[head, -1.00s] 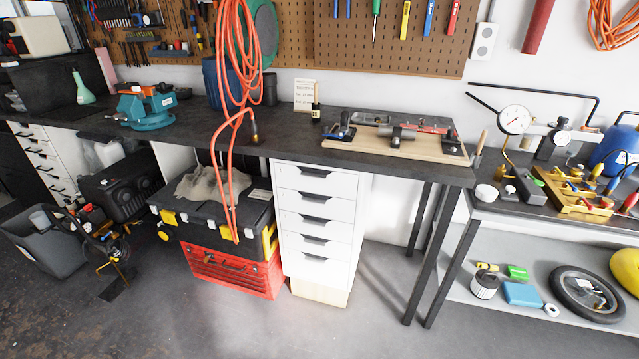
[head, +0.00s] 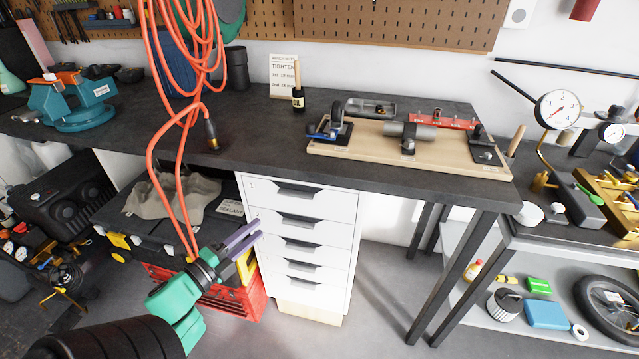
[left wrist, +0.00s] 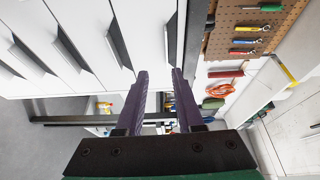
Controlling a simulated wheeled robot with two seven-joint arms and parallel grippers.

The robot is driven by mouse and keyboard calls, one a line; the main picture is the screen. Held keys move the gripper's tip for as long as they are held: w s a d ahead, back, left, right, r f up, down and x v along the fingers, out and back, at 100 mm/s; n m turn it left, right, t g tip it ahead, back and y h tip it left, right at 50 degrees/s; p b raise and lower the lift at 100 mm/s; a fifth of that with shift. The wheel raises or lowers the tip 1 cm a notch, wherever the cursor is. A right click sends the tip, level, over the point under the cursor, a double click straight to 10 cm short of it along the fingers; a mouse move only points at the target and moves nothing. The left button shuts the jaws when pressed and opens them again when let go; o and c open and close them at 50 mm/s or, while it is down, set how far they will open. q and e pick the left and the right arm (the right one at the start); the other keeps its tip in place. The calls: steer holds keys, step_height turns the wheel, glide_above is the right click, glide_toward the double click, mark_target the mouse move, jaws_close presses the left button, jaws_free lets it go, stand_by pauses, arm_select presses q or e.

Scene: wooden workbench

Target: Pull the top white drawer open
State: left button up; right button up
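The top white drawer (head: 312,206) is the uppermost of several in a white cabinet under the workbench. It is shut, with a dark recessed handle (head: 299,191). In the left wrist view, turned sideways, the top drawer (left wrist: 148,30) is beside the bench edge, beyond my fingers. My left gripper (head: 260,230) has purple fingers. It appears over the cabinet's left edge, about level with the second drawer in the picture. My right gripper is not in view.
Orange cable (head: 180,150) hangs from above close behind my left gripper. A black toolbox (head: 150,215) and red crate (head: 240,300) stand left of the cabinet. The dark workbench (head: 330,170) overhangs the drawers. Floor is clear in front of the cabinet.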

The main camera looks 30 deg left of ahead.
arm_select(q)
glide_toward(295, 197)
steer(key=w, duration=0.4)
steer(key=w+p, duration=0.1)
steer(key=w, duration=0.3)
steer(key=shift+d+f, duration=0.15)
steer(key=shift+d, duration=0.05)
steer(key=shift+w, duration=0.45)
jaws_close()
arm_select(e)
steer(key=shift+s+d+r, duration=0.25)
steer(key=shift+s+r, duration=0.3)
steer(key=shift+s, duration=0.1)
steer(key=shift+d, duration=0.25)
